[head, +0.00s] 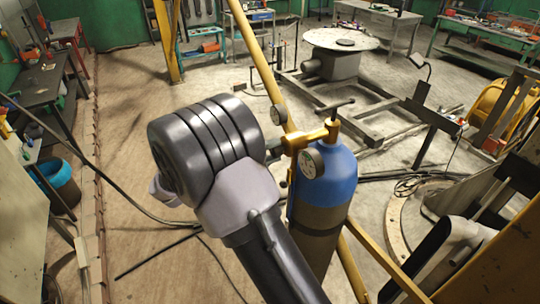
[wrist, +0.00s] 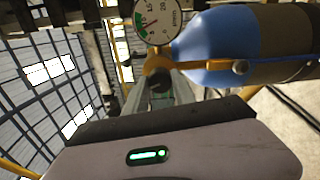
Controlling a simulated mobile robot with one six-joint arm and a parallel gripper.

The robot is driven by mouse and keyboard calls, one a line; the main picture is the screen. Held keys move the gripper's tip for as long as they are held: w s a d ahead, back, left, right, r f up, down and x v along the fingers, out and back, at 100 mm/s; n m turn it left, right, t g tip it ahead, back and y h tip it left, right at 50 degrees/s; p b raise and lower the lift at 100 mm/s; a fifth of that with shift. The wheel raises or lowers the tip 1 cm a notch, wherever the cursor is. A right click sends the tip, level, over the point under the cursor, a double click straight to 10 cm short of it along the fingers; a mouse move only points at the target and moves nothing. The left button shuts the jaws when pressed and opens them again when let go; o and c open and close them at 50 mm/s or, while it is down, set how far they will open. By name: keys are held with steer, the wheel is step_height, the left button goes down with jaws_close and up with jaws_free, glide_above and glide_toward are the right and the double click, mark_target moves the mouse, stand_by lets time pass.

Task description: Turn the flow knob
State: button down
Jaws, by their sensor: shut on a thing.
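A gas cylinder (head: 322,205) with a blue top and dark lower body stands upright. It carries a brass regulator (head: 305,139) with two round gauges, one above (head: 279,115) and one below (head: 312,163). My gripper (head: 272,150) reaches the left end of the regulator, mostly hidden behind my wrist. In the wrist view my gripper (wrist: 157,88) is shut on the flow knob at the regulator's near end. The knob is mostly hidden between the fingers. A gauge (wrist: 153,22) shows just above, and the blue cylinder (wrist: 215,45) lies to the right.
A yellow slanted pole (head: 258,60) passes behind the cylinder. A dark hose (head: 130,205) runs over the floor at left. The floor at left is mostly open.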

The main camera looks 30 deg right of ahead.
stand_by(0.4)
steer(key=c, duration=1.1)
jaws_free()
steer(key=shift+o, duration=0.2)
steer(key=shift+a, duration=0.1)
steer(key=a, duration=1.7)
steer(key=shift+s+a+r+p, duration=0.15)
steer(key=shift+s+r+p, duration=0.1)
steer(key=shift+p, duration=0.2)
